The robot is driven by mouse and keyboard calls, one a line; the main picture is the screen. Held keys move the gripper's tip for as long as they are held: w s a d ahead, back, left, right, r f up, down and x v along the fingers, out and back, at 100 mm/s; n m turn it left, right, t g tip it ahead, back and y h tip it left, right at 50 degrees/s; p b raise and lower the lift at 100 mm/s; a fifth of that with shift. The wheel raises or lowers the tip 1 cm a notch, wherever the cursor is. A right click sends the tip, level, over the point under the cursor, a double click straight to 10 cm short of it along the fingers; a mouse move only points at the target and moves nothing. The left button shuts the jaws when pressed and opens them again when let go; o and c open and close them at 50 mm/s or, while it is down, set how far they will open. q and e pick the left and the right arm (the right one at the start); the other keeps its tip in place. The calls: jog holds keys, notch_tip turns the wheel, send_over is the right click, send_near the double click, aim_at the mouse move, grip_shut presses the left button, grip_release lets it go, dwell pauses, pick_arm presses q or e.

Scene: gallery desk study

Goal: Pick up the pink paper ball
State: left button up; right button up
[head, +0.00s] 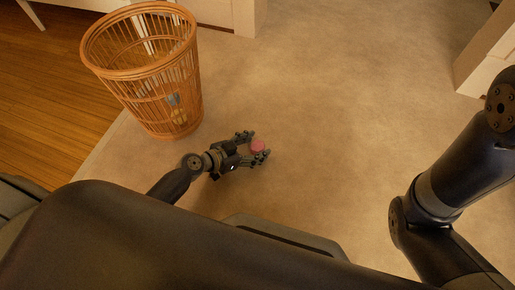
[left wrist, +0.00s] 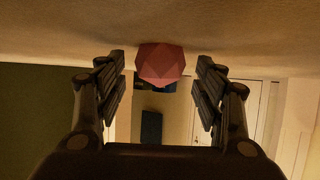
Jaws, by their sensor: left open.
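The pink paper ball (head: 258,146) is a small faceted ball on the beige carpet near the middle of the head view. My left gripper (head: 257,145) is low at the floor, open, with its fingertips on either side of the ball. In the left wrist view the ball (left wrist: 161,63) appears between and just beyond the two fingertips of my left gripper (left wrist: 161,68), with a gap on each side. My right gripper is not in view.
A wicker wastebasket (head: 143,75) stands at the upper left, close to my left arm, with something bluish inside. Wood floor (head: 50,90) lies to the left of the carpet. White furniture (head: 488,55) stands at the right edge. The carpet (head: 330,90) beyond the ball is clear.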

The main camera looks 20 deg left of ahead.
pick_arm(q)
jog(key=c, duration=0.8)
